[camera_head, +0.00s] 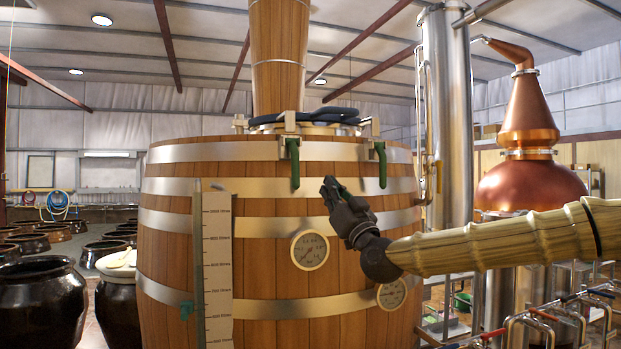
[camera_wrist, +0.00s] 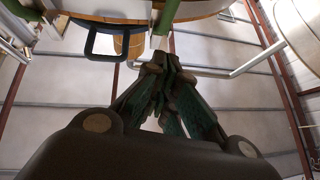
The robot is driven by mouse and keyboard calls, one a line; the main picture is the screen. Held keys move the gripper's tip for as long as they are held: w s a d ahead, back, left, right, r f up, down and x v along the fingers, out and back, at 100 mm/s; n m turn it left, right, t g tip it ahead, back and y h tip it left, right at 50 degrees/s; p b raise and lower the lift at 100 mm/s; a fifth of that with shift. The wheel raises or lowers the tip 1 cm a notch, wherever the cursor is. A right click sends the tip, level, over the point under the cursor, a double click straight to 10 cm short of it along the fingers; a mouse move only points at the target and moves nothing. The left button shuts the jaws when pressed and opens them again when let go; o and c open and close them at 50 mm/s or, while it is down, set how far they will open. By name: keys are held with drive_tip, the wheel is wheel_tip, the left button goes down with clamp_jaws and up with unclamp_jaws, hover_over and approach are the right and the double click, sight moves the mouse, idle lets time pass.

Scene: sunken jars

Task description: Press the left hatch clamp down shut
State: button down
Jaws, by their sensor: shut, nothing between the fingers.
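The left hatch clamp has a green handle (camera_head: 293,162) that hangs down over the upper metal band of the wooden vat (camera_head: 250,243). A similar green handle (camera_head: 381,165) hangs at the right clamp. My gripper (camera_head: 328,185) is shut and empty. In the head view it is in front of the vat, between the two handles and slightly below them, nearer the left one, and appears apart from both. In the wrist view, the closed fingertips (camera_wrist: 165,62) point towards the lower end of a green bar (camera_wrist: 169,14); I cannot tell which clamp it belongs to.
A gauge (camera_head: 310,250) sits on the vat below my gripper. A copper still (camera_head: 528,150) and steel column (camera_head: 447,120) stand at the right. Dark jars (camera_head: 40,303) stand at the left.

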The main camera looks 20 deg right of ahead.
drive_tip(key=p, duration=0.5)
approach(294, 163)
wheel_tip(294, 163, up, 5)
drive_tip(key=d, duration=0.1)
drive_tip(key=shift+w+a+f+p, duration=0.1)
drive_tip(key=shift+w+f+p, duration=0.15)
drive_tip(key=shift+w, duration=0.3)
drive_tip(key=shift+w+a+f+p, duration=0.15)
drive_tip(key=shift+w+p, duration=0.05)
drive_tip(key=shift+w, duration=0.35)
drive_tip(key=shift+w+a+f+p, duration=0.1)
drive_tip(key=shift+w+f+p, duration=0.15)
drive_tip(key=shift+w, duration=0.25)
